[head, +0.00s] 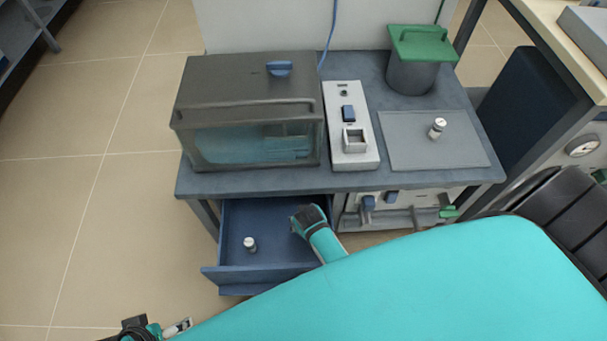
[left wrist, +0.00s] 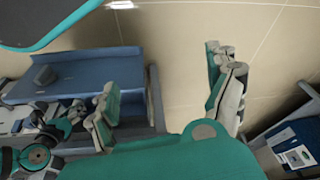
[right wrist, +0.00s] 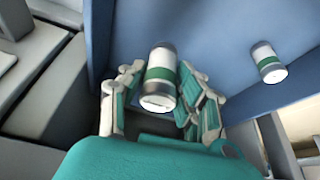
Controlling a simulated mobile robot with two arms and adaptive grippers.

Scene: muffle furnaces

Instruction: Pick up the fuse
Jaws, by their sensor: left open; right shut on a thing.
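A white fuse with a green band (right wrist: 161,75) stands between the fingers of my right gripper (right wrist: 160,100), which is shut on it inside the open blue drawer (head: 262,268). In the head view my right gripper (head: 304,220) hides this fuse. A second fuse (head: 250,244) stands in the drawer to the left of my right gripper, apart from it; it also shows in the right wrist view (right wrist: 268,63). A third fuse (head: 437,128) stands on the grey mat (head: 405,155) on top of the bench. My left gripper (left wrist: 168,98) is open and empty, outside the drawer.
On the bench (head: 255,180) stand a dark box with a clear front (head: 245,85), a grey device with a socket and blue switch (head: 350,105), and a dark pot with a green lid (head: 415,65). Drawer walls surround my right gripper. The tiled floor (head: 110,180) at left is clear.

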